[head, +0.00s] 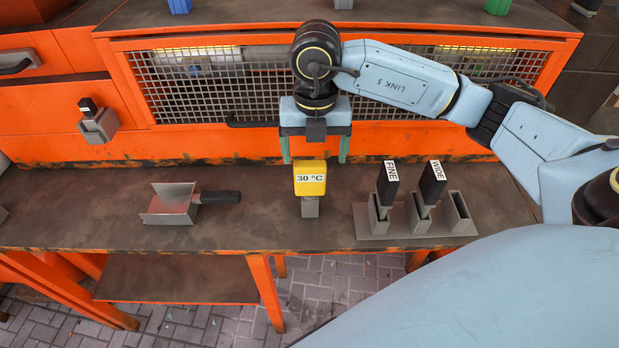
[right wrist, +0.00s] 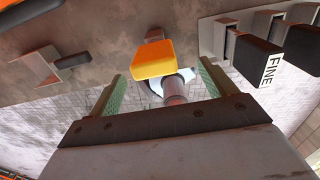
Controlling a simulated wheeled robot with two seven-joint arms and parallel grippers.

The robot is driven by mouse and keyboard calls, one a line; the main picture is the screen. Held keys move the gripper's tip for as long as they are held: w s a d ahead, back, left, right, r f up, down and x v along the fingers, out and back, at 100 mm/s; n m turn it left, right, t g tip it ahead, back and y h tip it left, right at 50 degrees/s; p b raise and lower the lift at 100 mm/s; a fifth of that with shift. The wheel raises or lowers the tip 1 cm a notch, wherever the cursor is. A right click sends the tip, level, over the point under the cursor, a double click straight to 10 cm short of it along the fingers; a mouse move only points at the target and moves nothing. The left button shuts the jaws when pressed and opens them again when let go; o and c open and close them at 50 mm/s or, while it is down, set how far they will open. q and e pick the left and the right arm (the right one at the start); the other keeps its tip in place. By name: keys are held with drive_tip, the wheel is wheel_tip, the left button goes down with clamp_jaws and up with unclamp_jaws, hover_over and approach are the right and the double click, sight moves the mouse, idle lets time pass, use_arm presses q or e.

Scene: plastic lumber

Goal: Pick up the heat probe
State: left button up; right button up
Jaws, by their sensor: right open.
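The heat probe (head: 310,178) appears to be the yellow block labelled "30 °C", upright on a small grey stand (head: 310,208) on the dark bench. My right gripper (head: 315,152) is open, with its green fingers pointing down just above and behind the yellow block in the head view. In the right wrist view the yellow block (right wrist: 153,62) shows between the open fingers (right wrist: 162,72), with no visible grip on it. Whether a finger touches it cannot be told. Any part of the probe inside the stand is hidden. My left gripper is not in view.
A rack (head: 415,226) with tools labelled FINE (head: 388,185) and WIDE (head: 433,183) and an empty slot stands to the right. A grey scoop-like tool (head: 170,205) with a black handle lies left. A mesh-fronted orange cabinet (head: 215,140) is behind. Bench between scoop and probe is clear.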

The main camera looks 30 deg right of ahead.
sight(310, 178)
drive_tip(key=f, duration=0.8)
drive_tip(key=shift+w+a, duration=0.2)
drive_tip(key=shift+a, duration=0.2)
drive_tip(key=shift+r, duration=0.1)
drive_tip(key=c, duration=1.1)
wheel_tip(310, 178, up, 10)
drive_tip(key=shift+f, duration=0.1)
wheel_tip(310, 178, up, 8)
drive_tip(key=p, duration=0.5)
drive_tip(key=shift+p, duration=0.35)
drive_tip(key=shift+f, duration=0.15)
